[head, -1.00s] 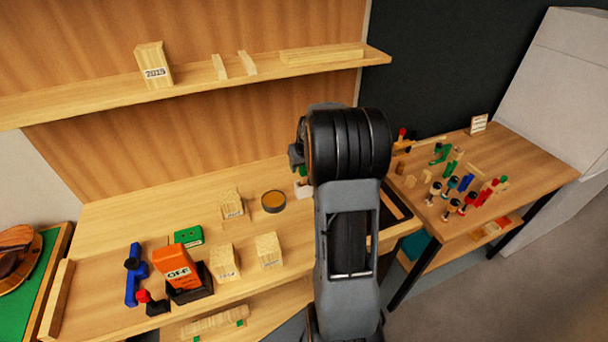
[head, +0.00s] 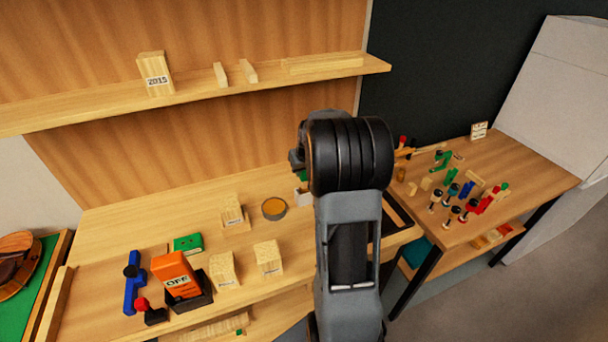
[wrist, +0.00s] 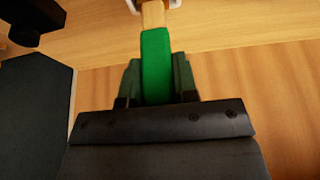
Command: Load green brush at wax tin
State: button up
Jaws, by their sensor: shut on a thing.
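The wax tin (head: 274,208) is a round, dark-rimmed tin with an amber top, standing on the bench at its middle right. The green brush (wrist: 157,62) is between the jaws of my gripper (wrist: 157,85) in the wrist view, its green part held and a pale wooden part reaching beyond. My gripper is shut on it. In the head view my arm hides most of the gripper. A small green patch of the brush (head: 303,175) shows there, above a white holder (head: 301,197), to the right of the tin. Whether the brush touches the holder cannot be told.
Wooden blocks (head: 268,258) stand in front of the tin. An orange OFF box (head: 175,273), a green block (head: 187,243) and a blue tool (head: 134,288) are at left. A shelf (head: 200,90) runs above. A side table (head: 520,165) with several small tools stands right.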

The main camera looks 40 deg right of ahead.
notch_tip(320, 180, up, 6)
jog(key=shift+r+b, duration=0.1)
jog(key=shift+b, duration=0.2)
jog(key=shift+w+a+r, duration=0.2)
jog(key=shift+a+r, duration=0.15)
jog(key=shift+r, duration=0.25)
jog(key=shift+w+a+r, duration=0.15)
jog(key=shift+a+r, duration=0.15)
jog(key=shift+r, duration=0.3)
jog(key=w+a+f, duration=0.1)
jog(key=w+a, duration=0.1)
jog(key=a, duration=0.8)
jog(key=shift+s+d+f+b, duration=0.15)
jog(key=shift+f+b, duration=0.7)
jog(key=shift+f, duration=0.6)
jog(key=shift+s+d+f+b, duration=0.1)
jog(key=shift+f+b, duration=0.7)
jog(key=shift+f, duration=0.6)
jog(key=shift+f+b, duration=0.45)
jog(key=shift+f, duration=0.1)
jog(key=shift+r, duration=0.1)
